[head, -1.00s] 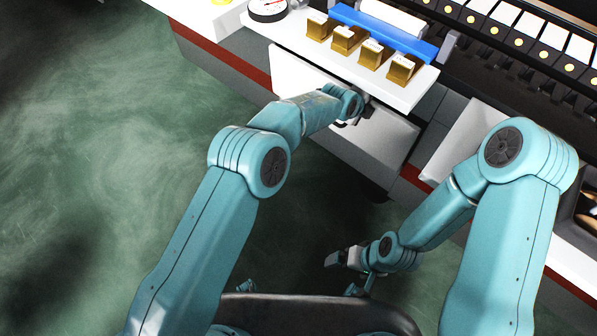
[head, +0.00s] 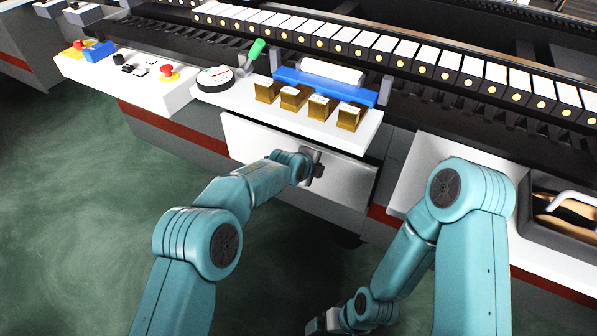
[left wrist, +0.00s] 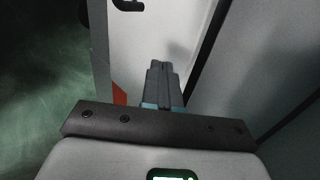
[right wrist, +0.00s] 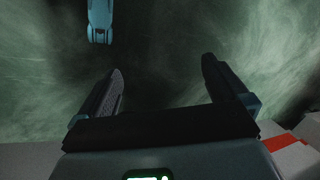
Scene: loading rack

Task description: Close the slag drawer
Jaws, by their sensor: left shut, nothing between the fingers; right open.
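The slag drawer shows a pale flat front (head: 345,183) below the white shelf. It also fills the upper middle of the left wrist view (left wrist: 145,45), where a dark handle (left wrist: 128,5) shows at the top edge. How far out the drawer stands is hard to tell. My right gripper (right wrist: 165,80) is open and empty over the green floor, low in the head view.
A white shelf (head: 235,97) above the drawer carries a gauge (head: 215,79), several brass blocks (head: 320,107), and a blue bar (head: 330,87). A control panel with red buttons (head: 169,73) is at left. A recessed tray (head: 530,222) is at right. The floor (head: 80,220) at left is clear.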

